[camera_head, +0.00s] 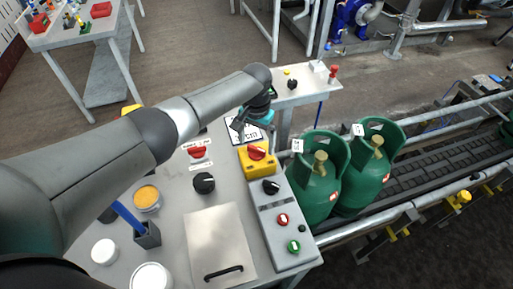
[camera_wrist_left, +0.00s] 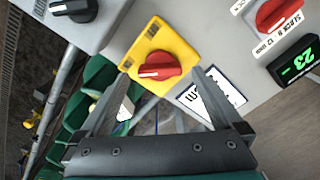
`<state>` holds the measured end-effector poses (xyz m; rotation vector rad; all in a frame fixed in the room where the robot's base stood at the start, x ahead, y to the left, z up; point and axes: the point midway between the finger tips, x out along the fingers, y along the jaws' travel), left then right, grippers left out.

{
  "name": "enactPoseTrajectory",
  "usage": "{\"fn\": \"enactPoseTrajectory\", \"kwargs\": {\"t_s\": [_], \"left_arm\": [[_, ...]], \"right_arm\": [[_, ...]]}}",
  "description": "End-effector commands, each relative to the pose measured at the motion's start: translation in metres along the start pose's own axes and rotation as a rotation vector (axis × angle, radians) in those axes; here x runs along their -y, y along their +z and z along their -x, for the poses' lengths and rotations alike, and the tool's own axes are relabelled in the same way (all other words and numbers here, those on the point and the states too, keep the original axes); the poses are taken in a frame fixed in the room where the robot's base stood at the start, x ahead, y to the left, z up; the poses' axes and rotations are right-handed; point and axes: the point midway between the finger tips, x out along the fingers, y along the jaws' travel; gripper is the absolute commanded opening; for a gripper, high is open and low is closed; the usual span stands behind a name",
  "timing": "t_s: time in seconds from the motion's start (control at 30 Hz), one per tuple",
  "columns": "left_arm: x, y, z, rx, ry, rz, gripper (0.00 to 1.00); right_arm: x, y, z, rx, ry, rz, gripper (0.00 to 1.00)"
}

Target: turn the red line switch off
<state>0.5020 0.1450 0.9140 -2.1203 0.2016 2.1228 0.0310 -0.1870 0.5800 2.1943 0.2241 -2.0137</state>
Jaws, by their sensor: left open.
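The red line switch (camera_head: 257,152) is a red rotary knob on a yellow box (camera_head: 259,168) at the right edge of the grey panel table. In the left wrist view the red knob (camera_wrist_left: 160,66) sits on the yellow plate (camera_wrist_left: 183,52), its bar nearly crosswise with a white mark toward the left. My left gripper (camera_head: 242,128) is just behind the box in the head view. In the wrist view its open fingers (camera_wrist_left: 168,78) point toward the knob, one to each side in the picture. I cannot tell how far the tips are from it. My right gripper is not in view.
Another red knob (camera_head: 199,152) and black knobs (camera_head: 204,183) sit nearby. A grey box (camera_head: 283,225) carries red and green buttons. Green gas cylinders (camera_head: 318,185) stand on the conveyor (camera_head: 420,175) at right. A green display (camera_wrist_left: 297,62) shows in the wrist view.

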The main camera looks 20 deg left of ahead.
Motion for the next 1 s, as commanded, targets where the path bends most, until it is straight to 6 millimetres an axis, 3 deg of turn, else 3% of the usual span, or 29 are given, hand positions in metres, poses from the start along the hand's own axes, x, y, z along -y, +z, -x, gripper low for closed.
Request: {"fn": "enactPoseTrajectory", "kwargs": {"t_s": [0.2,0.53,1.0], "left_arm": [[-0.001,0.0,-0.021,0.0,0.0,-0.001,1.0],[0.0,0.0,-0.022,-0.001,0.0,-0.001,1.0],[0.0,0.0,-0.022,-0.001,0.0,-0.001,0.48]], "right_arm": [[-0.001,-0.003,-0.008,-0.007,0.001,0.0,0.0],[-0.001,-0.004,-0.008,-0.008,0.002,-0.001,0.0],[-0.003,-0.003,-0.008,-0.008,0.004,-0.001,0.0]]}}
